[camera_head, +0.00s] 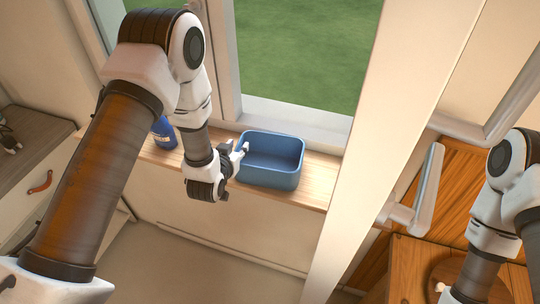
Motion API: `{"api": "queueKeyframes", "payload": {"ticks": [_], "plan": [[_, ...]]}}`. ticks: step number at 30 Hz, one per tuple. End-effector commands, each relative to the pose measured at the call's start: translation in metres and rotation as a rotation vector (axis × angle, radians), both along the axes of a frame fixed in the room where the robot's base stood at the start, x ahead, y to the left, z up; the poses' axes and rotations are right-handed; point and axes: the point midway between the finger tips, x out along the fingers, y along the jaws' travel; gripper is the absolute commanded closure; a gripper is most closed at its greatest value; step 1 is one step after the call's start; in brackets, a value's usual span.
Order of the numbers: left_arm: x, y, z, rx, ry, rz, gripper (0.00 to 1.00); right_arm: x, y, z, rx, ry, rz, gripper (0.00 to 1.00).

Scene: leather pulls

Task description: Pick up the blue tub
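The blue tub (268,178) is an open, empty rectangular tub with rounded corners. It stands upright on the wooden window ledge in the middle of the view. My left gripper (240,152) is at the tub's left end, with its fingertips by the left rim. The fingers look spread apart, with one near the outside of the wall and one near the rim; whether they touch the tub I cannot tell. My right gripper (442,292) is at the bottom right, far from the tub, and only partly in view.
A dark blue bottle or can (163,132) stands on the ledge behind my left arm. The window frame (300,118) rises behind the tub. A pale post (372,130) stands right of it. A cabinet with a leather pull (41,182) is at the left, wooden furniture (468,195) at the right.

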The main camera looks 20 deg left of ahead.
Motion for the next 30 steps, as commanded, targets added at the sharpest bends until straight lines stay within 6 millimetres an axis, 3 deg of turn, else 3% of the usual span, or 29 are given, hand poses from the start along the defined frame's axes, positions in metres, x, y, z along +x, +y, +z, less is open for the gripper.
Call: {"api": "queueKeyframes", "payload": {"ticks": [6,7,9,10,23,30], "plan": [[0.003,0.0,-0.003,0.0,0.0,0.0,0.65,0.0,0.0,0.0,0.0,0.001,0.0,1.0],[0.003,0.0,-0.003,0.0,0.0,0.0,0.68,0.0,0.0,0.0,0.0,0.001,0.0,1.0],[0.003,0.001,-0.003,0.0,0.0,0.0,0.93,0.0,0.0,0.0,0.0,0.001,0.0,1.0],[0.003,0.001,-0.003,0.0,0.0,0.0,1.0,0.0,0.0,0.0,0.0,0.001,0.0,1.0],[0.003,0.0,-0.002,0.0,0.001,0.0,1.0,0.0,0.0,0.001,0.0,0.0,0.0,1.0],[0.009,0.001,0.013,0.0,0.0,0.0,1.0,0.0,0.0,0.01,0.0,0.0,0.0,1.0]]}}
